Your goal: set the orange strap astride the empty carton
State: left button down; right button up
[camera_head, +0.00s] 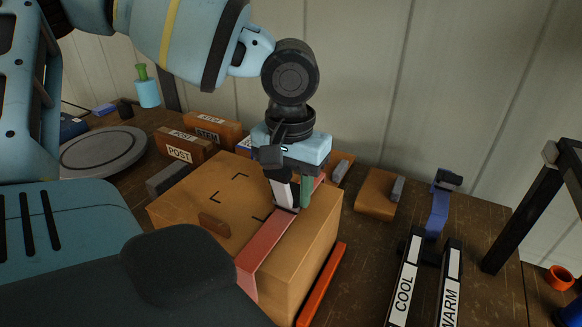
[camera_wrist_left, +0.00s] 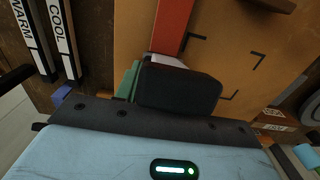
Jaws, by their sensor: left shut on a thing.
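The carton (camera_head: 190,205) is a large tan box on the table, with dark corner marks on its top. The orange strap (camera_head: 262,252), reddish in this light, runs across the carton's top near its right side and down over the front edge. Its far end is hidden behind my left gripper (camera_head: 293,202), which points down over the carton and is shut on the strap. In the left wrist view the strap (camera_wrist_left: 172,28) runs away from the gripper (camera_wrist_left: 148,72) over the carton's top (camera_wrist_left: 220,30). My right gripper is not in view.
An orange-red strip (camera_head: 322,284) lies along the carton's right side. COOL (camera_head: 405,285) and WARM (camera_head: 451,285) bars and a black frame (camera_head: 530,210) are at right.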

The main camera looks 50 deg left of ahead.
pick_arm(q)
jog(key=c, duration=0.8)
grip_release()
jog(key=shift+o, duration=0.2)
jog(key=shift+r, duration=3.95)
jog(key=shift+d+f, duration=0.1)
